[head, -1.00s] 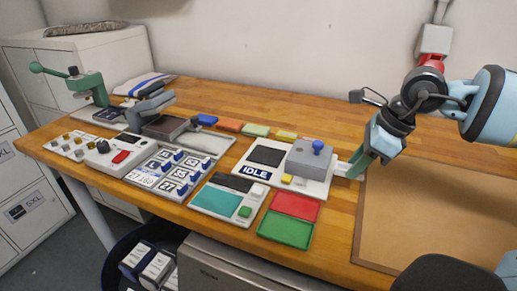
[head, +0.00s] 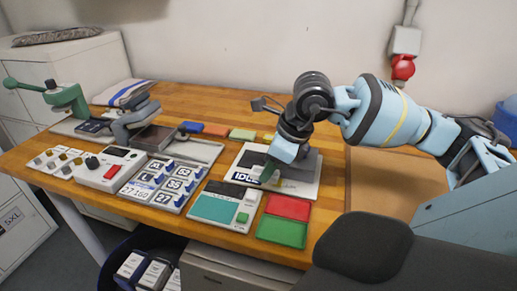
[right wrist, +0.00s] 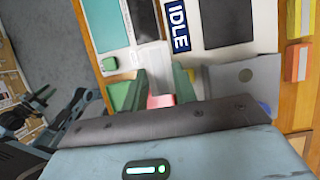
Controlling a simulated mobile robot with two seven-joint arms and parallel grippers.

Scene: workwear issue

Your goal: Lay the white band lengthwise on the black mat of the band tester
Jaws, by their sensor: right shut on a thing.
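The band tester (head: 314,189) is a white device on the bench with an IDLE display and a grey block. Its black mat (right wrist: 227,22) shows clearly in the right wrist view; in the head view my arm partly covers the tester. My right gripper (head: 266,176) is low over the tester's front, by the display. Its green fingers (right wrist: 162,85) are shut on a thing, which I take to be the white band. A pinkish-red patch shows between the fingers.
A red tray (head: 288,207) and a green tray (head: 281,231) lie in front of the tester. A teal-screened device (head: 213,207) stands left of it. Coloured blocks (head: 216,130) line the back.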

